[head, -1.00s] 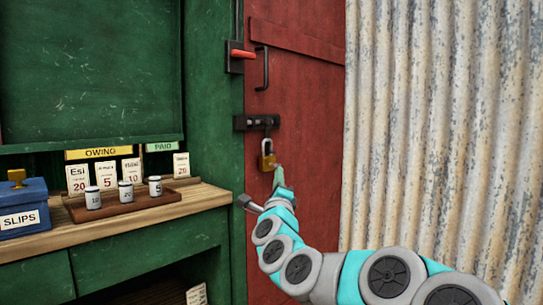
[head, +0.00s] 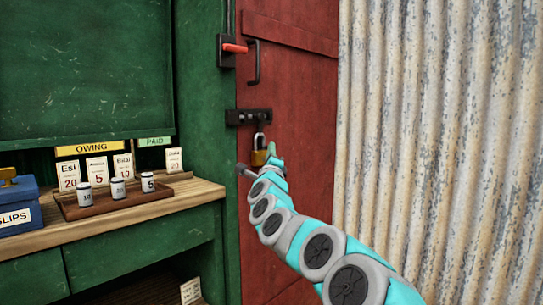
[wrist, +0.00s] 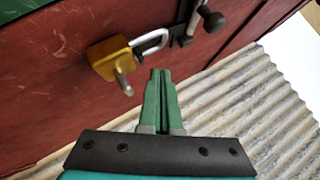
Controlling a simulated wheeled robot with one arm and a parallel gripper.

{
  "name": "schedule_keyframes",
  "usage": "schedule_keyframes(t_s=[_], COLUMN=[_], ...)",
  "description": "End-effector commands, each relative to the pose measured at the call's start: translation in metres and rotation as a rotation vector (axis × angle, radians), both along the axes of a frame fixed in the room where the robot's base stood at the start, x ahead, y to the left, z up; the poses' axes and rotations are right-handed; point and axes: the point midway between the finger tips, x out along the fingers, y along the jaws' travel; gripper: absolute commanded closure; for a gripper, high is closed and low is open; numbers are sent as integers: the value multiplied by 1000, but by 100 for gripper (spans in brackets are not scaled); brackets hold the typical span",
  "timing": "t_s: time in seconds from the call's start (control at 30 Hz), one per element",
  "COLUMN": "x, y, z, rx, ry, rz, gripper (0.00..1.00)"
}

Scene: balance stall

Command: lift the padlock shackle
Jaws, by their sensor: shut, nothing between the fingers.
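A brass padlock (head: 259,157) hangs by its steel shackle (head: 259,140) from the dark hasp (head: 248,117) on the red door. In the wrist view the padlock body (wrist: 108,57) is at upper left, with a small metal stub on it that may be a key (wrist: 123,82). The shackle (wrist: 150,41) runs from the body towards the dark hasp hardware. My gripper (head: 271,152) is just right of the padlock. In the wrist view its green fingers (wrist: 160,75) are together and empty, apart from the shackle and pointing towards the hasp side.
A red-handled latch (head: 234,48) and a black door handle (head: 254,62) are above the hasp. A corrugated wall (head: 430,110) stands at right. At left is a counter (head: 205,190) with a tray of weights (head: 75,210), cards and a blue slips box (head: 20,190).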

Motion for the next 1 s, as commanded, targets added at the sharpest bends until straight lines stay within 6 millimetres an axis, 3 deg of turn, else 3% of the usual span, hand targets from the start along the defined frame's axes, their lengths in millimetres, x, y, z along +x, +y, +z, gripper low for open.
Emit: schedule_keyframes(t_s=[0.3,0.87,1.0], x=[13,15,15], y=[23,26,25], z=[16,22,39], rx=[-2,-1,1], ry=[0,-2,-4], rz=[3,2,-1], gripper=[100,100,100])
